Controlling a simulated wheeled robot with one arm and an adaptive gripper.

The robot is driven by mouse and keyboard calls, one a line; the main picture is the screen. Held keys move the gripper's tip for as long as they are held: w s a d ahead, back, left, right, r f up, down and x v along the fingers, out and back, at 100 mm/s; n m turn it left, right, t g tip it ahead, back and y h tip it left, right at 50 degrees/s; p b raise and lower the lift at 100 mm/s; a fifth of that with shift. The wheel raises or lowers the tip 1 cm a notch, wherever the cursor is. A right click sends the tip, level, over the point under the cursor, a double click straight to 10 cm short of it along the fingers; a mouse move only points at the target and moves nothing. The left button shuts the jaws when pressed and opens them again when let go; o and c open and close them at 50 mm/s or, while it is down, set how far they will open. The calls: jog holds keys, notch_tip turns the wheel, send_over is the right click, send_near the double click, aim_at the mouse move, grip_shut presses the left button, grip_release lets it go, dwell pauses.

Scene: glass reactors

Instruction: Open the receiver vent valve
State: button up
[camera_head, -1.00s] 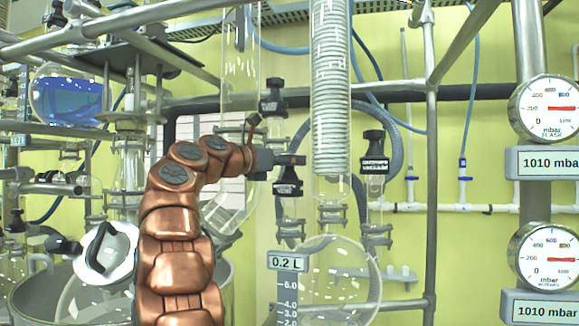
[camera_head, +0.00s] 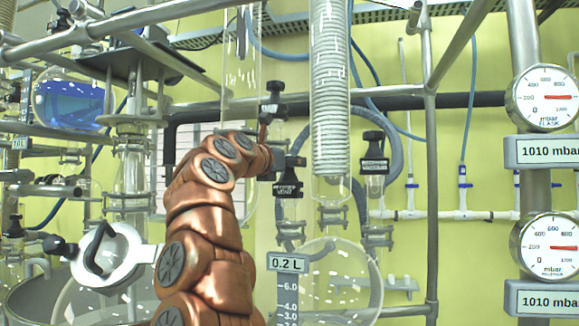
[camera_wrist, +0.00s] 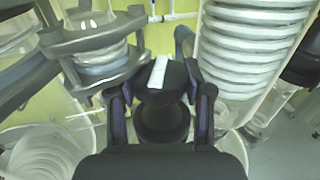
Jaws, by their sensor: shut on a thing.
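The receiver vent valve (camera_head: 288,189) is a black knob with a small labelled plate, in the middle of the head view, left of the coiled glass condenser. In the wrist view its black knob (camera_wrist: 165,90) has a white bar across its top. My gripper (camera_head: 287,162) is at the top of this valve. In the wrist view my gripper (camera_wrist: 158,88) has one finger on each side of the knob and is shut on it. The arm hides part of the valve's left side in the head view.
A similar black valve (camera_head: 272,102) is just above, and another labelled one (camera_head: 374,160) is to the right. The coiled condenser (camera_head: 330,90) stands close on the right. Metal rods and clamps surround the spot.

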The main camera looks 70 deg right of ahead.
jog(key=shift+r+n+t, duration=0.15)
jog(key=shift+n+t, duration=1.45)
jog(key=shift+t, duration=0.9)
jog(key=shift+r+n+t+y+p, duration=0.1)
jog(key=shift+n+t+y+p, duration=0.2)
jog(key=shift+n+t+p, duration=1.15)
jog(key=n+t+p, duration=0.1)
jog(key=t+p, duration=0.1)
jog(key=n+t+y+p, duration=0.1)
jog(key=t+p, duration=0.1)
jog(key=shift+r+y, duration=0.1)
jog(key=shift+y, duration=0.2)
jog(key=shift+t, duration=0.25)
jog(key=shift+f+n+t+y+p, duration=0.25)
jog(key=shift+n+t+y+p, duration=0.5)
jog(key=shift+p, duration=0.25)
jog(key=o, duration=1.2)
jog(key=shift+h, duration=0.25)
jog(key=shift+f, duration=0.1)
